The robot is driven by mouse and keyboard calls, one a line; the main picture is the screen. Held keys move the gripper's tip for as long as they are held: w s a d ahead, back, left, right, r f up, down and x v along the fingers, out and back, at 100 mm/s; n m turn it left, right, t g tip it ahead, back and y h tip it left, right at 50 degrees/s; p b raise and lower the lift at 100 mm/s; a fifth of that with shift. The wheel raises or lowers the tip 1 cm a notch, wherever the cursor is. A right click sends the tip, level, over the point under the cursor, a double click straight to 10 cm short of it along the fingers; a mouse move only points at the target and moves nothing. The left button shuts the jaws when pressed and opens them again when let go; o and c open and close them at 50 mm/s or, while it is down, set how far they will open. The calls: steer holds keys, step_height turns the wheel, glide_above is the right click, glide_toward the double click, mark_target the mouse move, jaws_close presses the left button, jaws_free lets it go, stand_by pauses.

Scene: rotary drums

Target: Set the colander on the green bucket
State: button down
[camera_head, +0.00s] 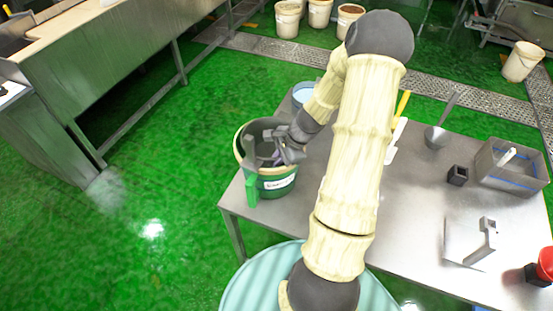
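The green bucket (274,187), with a pale rim and a white label, stands at the left end of the metal table. A dark grey round vessel, which looks like the colander (252,130), is at the bucket's mouth, its wall rising above the rim at the back. I cannot tell whether it rests on the rim or sits fully level. My gripper (276,157) reaches in from the right over the bucket's mouth, at the colander. Its fingertips are small and dark against the grey, so whether they are shut on it is unclear. A green upright handle (251,190) shows at the bucket's front.
A blue-topped container (304,94) stands behind the bucket. On the table's right are a scoop (437,136), a small black box (458,175), a metal tray (512,168), a metal block (480,240) and a red-topped item (545,264). My arm crosses the table's middle.

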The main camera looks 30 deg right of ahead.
steer(key=shift+f, duration=0.25)
steer(key=c, duration=1.6)
jaws_free()
steer(key=b+v, duration=0.2)
steer(key=v, duration=1.5)
steer(key=shift+s+d+r, duration=0.1)
steer(key=shift+d+r, duration=0.05)
steer(key=shift+r, duration=0.05)
